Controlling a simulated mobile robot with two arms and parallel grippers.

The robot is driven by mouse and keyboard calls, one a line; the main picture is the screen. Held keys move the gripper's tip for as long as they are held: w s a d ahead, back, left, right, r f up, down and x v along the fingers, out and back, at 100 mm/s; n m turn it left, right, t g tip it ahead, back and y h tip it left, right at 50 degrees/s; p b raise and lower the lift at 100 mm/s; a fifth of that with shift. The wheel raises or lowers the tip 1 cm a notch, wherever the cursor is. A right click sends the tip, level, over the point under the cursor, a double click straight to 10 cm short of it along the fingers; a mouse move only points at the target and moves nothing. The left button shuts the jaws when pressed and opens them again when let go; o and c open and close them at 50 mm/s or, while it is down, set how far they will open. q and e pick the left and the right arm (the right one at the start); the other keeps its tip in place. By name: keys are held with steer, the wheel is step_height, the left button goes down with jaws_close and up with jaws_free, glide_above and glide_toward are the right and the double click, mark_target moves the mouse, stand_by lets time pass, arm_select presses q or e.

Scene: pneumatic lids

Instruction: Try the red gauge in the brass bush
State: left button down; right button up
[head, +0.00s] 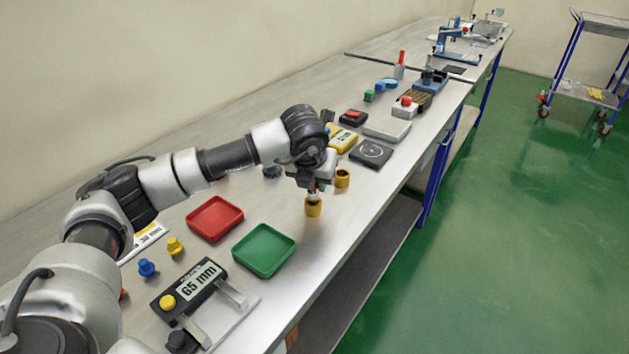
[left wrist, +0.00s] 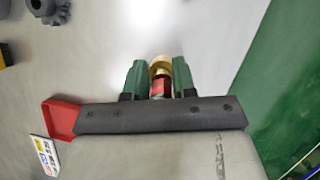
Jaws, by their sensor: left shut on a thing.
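A brass bush (head: 313,208) stands upright on the bench, right under my left gripper (head: 313,191). A second, similar brass bush (head: 342,178) stands just beyond it to the right. In the left wrist view my left gripper (left wrist: 158,80) has its green fingers shut on the red gauge (left wrist: 160,87). The brass bush also shows there (left wrist: 160,67), directly beyond the gauge and between the fingertips. The gauge's lower end is hidden, so I cannot tell whether it is inside the bush or just above it. My right gripper is not in view.
A red tray (head: 214,218) and a green tray (head: 264,251) lie nearer me. A device reading 65 mm (head: 190,288) and blue (head: 147,267) and yellow (head: 174,246) pieces are at the front. A dark plate (head: 371,154) and a yellow meter (head: 341,138) lie beyond the bushes.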

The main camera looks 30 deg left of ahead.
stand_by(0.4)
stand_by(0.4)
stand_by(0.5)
arm_select(q)
steer(key=shift+f+b, duration=0.3)
steer(key=shift+b, duration=0.25)
stand_by(0.3)
stand_by(0.6)
steer(key=shift+r, duration=0.25)
stand_by(0.4)
steer(key=shift+b, duration=0.45)
stand_by(1.1)
steer(key=shift+f+b, duration=0.3)
stand_by(0.6)
steer(key=shift+r, duration=0.25)
stand_by(0.9)
